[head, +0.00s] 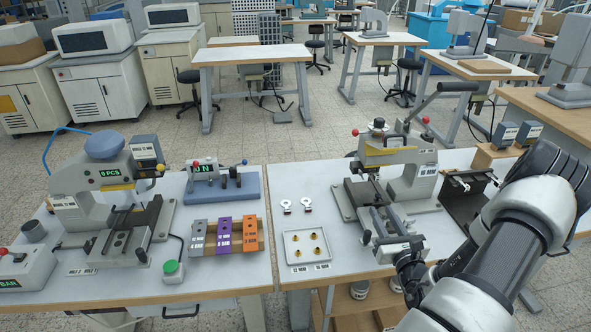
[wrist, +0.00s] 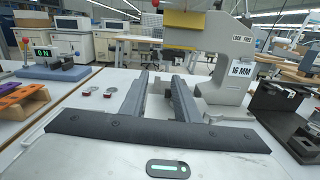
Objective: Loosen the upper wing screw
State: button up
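The near press (head: 408,165), grey with a yellow strip and a "16 MM" label, stands on the right table. It also fills the upper right of the wrist view (wrist: 226,62), with a "LOCK FREE" label. I cannot clearly make out the upper wing screw in either view. My gripper (head: 381,208) is at the press's front, its fingers pointing at the press base. In the wrist view, the two dark fingers of my gripper (wrist: 160,74) stand apart with nothing between them.
A tray (head: 288,258) with several brass pieces and two small ring-topped parts (head: 286,205) (head: 306,204) lie left of my gripper. A black bracket (head: 462,207) stands right of the press. A second press (head: 90,190) and colored blocks (head: 223,238) are on the left table.

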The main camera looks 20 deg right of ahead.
jog(key=w+d+n+p, duration=0.15)
jog(key=w+d, duration=0.25)
jog(key=w, duration=1.3)
jog(key=b+v, duration=0.1)
jog(key=v, duration=1.6)
jog(key=shift+d+b, duration=0.2)
jog(key=shift+b, duration=0.2)
jog(key=w+a+r+n+g+y, duration=0.1)
jog(key=w+a+r+n+y, duration=0.1)
jog(key=a, duration=0.6)
jog(key=w+a+r+n+g+y+b, duration=0.1)
jog(key=w+a+r+n+g+y, duration=0.1)
jog(key=a+r+n+y, duration=0.3)
jog(key=w+a+r+n+g+y, duration=0.2)
jog(key=a+y, duration=0.5)
jog(key=a, duration=0.4)
jog(key=shift+r+n+b, duration=0.35)
jog(key=shift+r+n, duration=0.3)
jog(key=shift+r, duration=0.7)
